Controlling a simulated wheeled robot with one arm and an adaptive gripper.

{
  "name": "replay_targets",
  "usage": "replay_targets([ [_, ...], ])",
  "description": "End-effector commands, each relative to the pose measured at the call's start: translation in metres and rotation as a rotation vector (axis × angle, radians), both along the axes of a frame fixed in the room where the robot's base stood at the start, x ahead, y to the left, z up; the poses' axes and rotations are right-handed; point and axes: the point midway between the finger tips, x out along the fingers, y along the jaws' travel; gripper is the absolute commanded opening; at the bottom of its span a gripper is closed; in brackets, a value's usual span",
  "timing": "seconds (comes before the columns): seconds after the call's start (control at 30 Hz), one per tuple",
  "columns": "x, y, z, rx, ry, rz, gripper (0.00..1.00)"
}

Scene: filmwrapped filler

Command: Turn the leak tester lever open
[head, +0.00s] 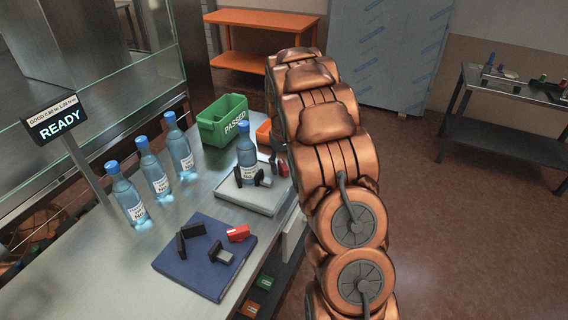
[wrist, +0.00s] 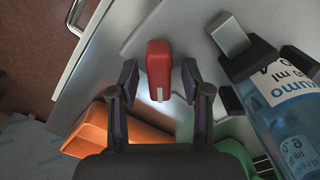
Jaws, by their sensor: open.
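A red lever (wrist: 159,68) stands between the two spread fingers of my gripper (wrist: 160,82) in the wrist view, with gaps on both sides. My gripper is open and empty. In the head view this red lever (head: 283,168) shows at the right of a light grey fixture (head: 262,201), beside my arm, which hides most of my gripper. A blue-capped bottle (head: 247,151) stands upright on that fixture behind dark clamp parts (head: 264,179). The bottle also shows at the right of the wrist view (wrist: 290,130).
A blue fixture (head: 190,271) with black clamp parts and another red lever (head: 238,233) lies nearer. Several bottles (head: 154,172) stand at the left by a READY sign (head: 58,122). A green PASSED bin (head: 220,124) and an orange bin (head: 264,133) stand behind.

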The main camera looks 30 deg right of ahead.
Motion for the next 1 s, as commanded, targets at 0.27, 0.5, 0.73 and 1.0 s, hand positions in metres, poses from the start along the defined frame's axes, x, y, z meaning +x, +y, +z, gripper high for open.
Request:
replay_targets([
  [0.27, -0.0001, -0.0001, 0.0, 0.0, 0.0, -0.001, 0.3],
  [0.5, -0.0001, -0.0001, 0.0, 0.0, 0.0, -0.001, 0.05],
  [0.73, -0.0002, -0.0041, 0.0001, 0.001, 0.0, -0.002, 0.0],
  [1.0, 0.0002, -0.0006, -0.0021, 0.0, -0.001, 0.049, 0.0],
])
